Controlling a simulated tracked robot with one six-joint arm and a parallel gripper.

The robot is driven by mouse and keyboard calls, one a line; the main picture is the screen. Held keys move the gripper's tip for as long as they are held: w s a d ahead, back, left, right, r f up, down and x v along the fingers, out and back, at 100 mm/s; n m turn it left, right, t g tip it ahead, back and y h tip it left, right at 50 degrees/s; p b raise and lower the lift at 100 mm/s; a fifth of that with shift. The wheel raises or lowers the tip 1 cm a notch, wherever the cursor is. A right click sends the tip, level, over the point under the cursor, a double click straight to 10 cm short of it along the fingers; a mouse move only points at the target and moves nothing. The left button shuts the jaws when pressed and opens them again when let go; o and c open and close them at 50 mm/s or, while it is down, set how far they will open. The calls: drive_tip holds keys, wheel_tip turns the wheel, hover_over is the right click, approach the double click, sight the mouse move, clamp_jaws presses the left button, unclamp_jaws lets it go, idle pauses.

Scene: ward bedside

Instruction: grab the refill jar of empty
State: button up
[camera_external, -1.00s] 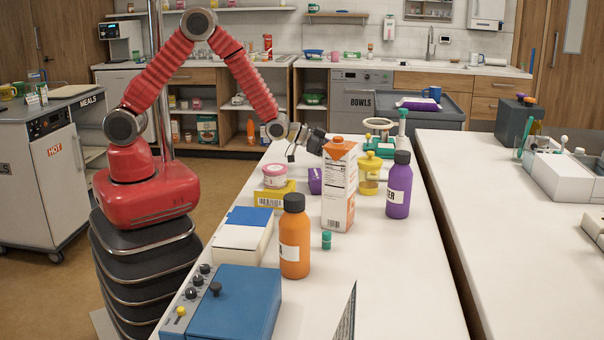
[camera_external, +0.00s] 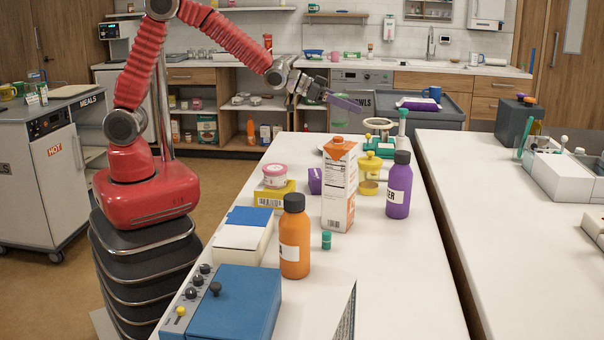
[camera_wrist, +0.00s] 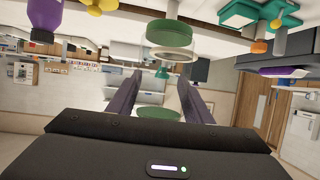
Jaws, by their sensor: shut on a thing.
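My gripper (camera_external: 338,98) is raised over the far end of the white counter, above and beyond the orange-and-white carton. It points to the right and slightly down. In the wrist view its two purplish fingers (camera_wrist: 158,98) stand apart around a pale round thing with a green face (camera_wrist: 158,112). Its lower part is hidden by the gripper body. I cannot tell from its look whether this is the refill jar; no label on it is readable. A yellow-lidded jar (camera_external: 370,163) stands on the counter between the carton (camera_external: 339,190) and the purple bottle (camera_external: 398,187).
A teal stand (camera_external: 378,126) is at the counter's far end, below my gripper. An orange bottle (camera_external: 294,240), a pink-lidded tub (camera_external: 275,175) and a blue box (camera_external: 236,305) are nearer. A grey cart (camera_external: 450,117) stands beyond the counter. The counter (camera_external: 400,270) is clear at front right.

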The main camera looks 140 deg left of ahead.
drive_tip(key=shift+r, duration=0.35)
